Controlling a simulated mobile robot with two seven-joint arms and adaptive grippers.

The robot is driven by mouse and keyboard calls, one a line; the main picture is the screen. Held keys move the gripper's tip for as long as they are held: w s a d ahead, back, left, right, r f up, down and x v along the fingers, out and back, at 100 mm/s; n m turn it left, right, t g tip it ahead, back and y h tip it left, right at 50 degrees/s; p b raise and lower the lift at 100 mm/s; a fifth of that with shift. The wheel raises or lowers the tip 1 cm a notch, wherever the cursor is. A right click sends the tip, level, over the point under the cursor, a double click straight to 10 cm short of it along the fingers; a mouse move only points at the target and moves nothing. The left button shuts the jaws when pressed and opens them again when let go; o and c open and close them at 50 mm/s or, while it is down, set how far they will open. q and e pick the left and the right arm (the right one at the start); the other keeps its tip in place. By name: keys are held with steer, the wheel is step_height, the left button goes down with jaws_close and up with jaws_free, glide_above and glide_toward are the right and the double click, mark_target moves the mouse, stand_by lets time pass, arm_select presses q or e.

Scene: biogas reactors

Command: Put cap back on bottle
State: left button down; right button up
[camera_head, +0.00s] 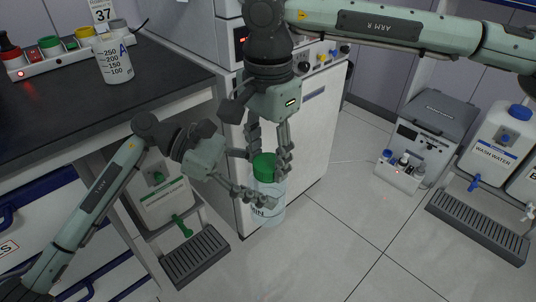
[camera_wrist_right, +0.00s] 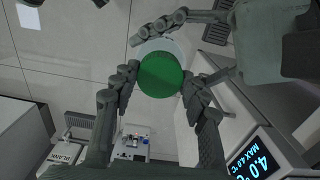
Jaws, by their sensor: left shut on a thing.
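A clear bottle (camera_head: 268,212) with a partly hidden label stands upright in the middle of the head view. My left gripper (camera_head: 263,181) is shut on it from the left, with fingers on either side. A green cap (camera_head: 264,163) is at the bottle's top, and in the right wrist view the cap (camera_wrist_right: 160,74) covers most of the pale bottle rim. I cannot tell whether it is seated. My right gripper (camera_head: 268,152) points down from above, its fingers on both sides of the cap. Whether they press on it is unclear.
A dark bench (camera_head: 160,85) at left carries a white graduated bottle (camera_head: 114,62) and a rack (camera_head: 48,58). A white cabinet (camera_head: 305,150) stands close behind the bottle. Drip trays (camera_head: 196,258) and a wash water container (camera_head: 497,138) stand lower down. Floor at front right is clear.

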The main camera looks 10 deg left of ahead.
steer(key=c, duration=0.5)
steer(key=m, duration=0.6)
steer(key=shift+m, duration=0.3)
steer(key=m, duration=0.5)
steer(key=o, duration=1.3)
steer(key=shift+o, duration=0.2)
step_height(320, 180, up, 12)
